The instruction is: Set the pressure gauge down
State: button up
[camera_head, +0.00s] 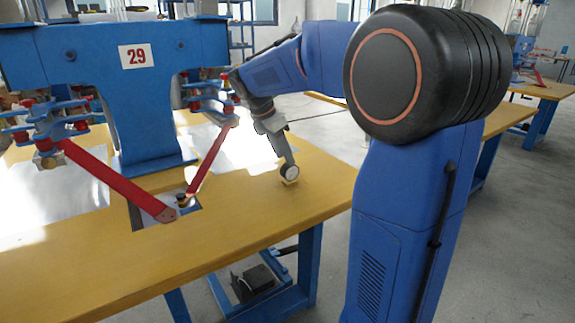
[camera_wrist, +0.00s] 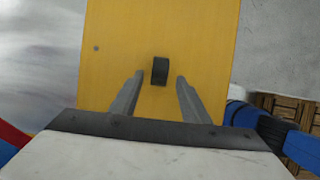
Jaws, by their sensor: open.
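The pressure gauge (camera_head: 289,172) has a round pale face with a dark rim. It is at the right part of the yellow table top (camera_head: 240,221) in the head view, right at the end of my gripper (camera_head: 284,158). In the wrist view the gauge (camera_wrist: 160,71) shows as a small dark block on the yellow surface, seen from above. My gripper's two grey fingers (camera_wrist: 158,95) are apart, one on each side below the gauge, with a gap to it on both sides. The gauge appears to stand upright on the table. Its underside is hidden.
A blue welding machine (camera_head: 110,80) marked 29 stands on the table to the left, with red levers (camera_head: 115,182) reaching down to a metal plate. The table's right edge is close to the gauge. The front of the table top is clear.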

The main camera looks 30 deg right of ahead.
jog(key=v, duration=0.5)
jog(key=shift+s+r, duration=0.1)
jog(key=shift+r, duration=0.05)
